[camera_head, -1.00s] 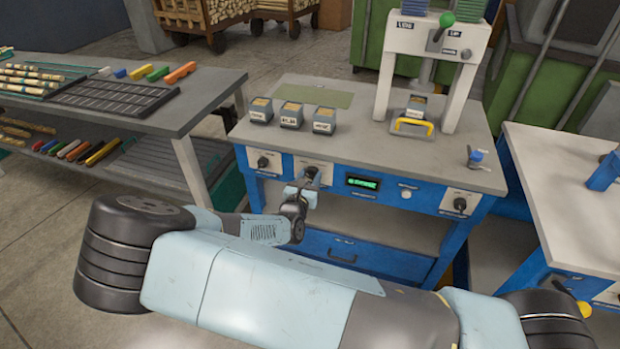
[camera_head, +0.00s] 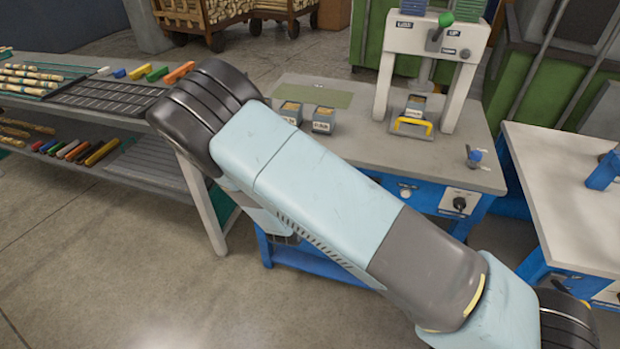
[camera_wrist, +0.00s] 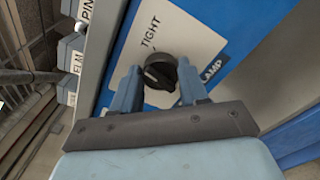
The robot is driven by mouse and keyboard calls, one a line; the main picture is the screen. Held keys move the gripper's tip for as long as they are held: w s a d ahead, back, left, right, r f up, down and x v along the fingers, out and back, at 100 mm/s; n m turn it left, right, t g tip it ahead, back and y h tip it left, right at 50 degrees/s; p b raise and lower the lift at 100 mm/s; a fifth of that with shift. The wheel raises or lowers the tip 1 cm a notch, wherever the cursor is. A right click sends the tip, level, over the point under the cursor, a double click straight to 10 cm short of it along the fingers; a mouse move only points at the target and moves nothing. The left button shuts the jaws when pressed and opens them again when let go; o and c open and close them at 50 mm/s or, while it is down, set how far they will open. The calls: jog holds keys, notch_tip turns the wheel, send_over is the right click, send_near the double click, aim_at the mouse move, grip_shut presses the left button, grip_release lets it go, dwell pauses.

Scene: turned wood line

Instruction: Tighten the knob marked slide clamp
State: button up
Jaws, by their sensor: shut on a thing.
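The black knob (camera_wrist: 160,70) shows in the wrist view on a white plate (camera_wrist: 185,35) fixed to a blue panel. The plate reads "TIGHT" above the knob and a partly hidden word ending in "LAMP" to its right. My gripper (camera_wrist: 160,82) has its two blue fingers on either side of the knob and is shut on it. The knob's pointer direction is hard to make out. In the head view my own arm covers my gripper and this knob.
Another knob (camera_head: 459,203) is at the bench's right front. A shelf rack (camera_head: 190,110) stands to the left, and another table (camera_head: 570,210) to the right.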

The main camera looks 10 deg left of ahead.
jog(key=m, duration=0.6)
jog(key=shift+d+f, duration=0.1)
jog(key=shift+f, duration=0.1)
jog(key=shift+s+m, duration=0.1)
jog(key=shift+m, duration=0.3)
jog(key=shift+f, duration=0.1)
jog(key=o, duration=0.8)
jog(key=shift+c, duration=0.2)
jog(key=o, duration=0.3)
jog(key=s+a, duration=0.1)
jog(key=s, duration=1.2)
jog(key=shift+s, duration=0.3)
